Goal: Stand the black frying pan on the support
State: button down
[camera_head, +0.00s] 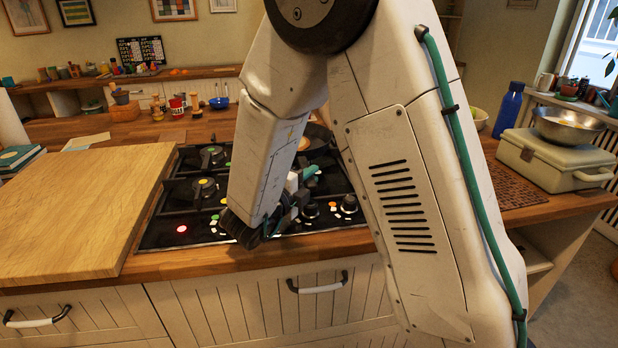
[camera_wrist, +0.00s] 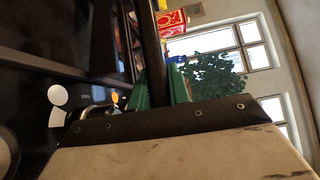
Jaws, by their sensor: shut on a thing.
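My gripper (camera_head: 304,180), with teal fingers, is low over the gas hob (camera_head: 160,232), partly hidden by my arm. In the wrist view my gripper (camera_wrist: 160,88) has its green fingers on either side of a long black handle (camera_wrist: 150,50), which I take to be the frying pan's. A dark rounded piece, apparently the pan (camera_head: 322,133), shows behind my arm at the back right of the hob. Most of it is hidden, so I cannot tell whether it rests on a support. Black pan supports (camera_head: 180,163) show over the left burners.
A large wooden board (camera_head: 85,205) lies left of the hob. Hob knobs (camera_head: 348,204) line the front. A blue bottle (camera_head: 508,110) and a pale case (camera_head: 556,158) with a metal bowl (camera_head: 568,124) stand at right. Bottles and cups stand behind the hob.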

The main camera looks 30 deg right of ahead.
jog(key=shift+f, duration=0.55)
dwell(0.5)
jog(key=c, duration=1.2)
grip_release()
jog(key=shift+f, duration=0.1)
jog(key=shift+c, duration=0.2)
jog(key=shift+a, duration=0.1)
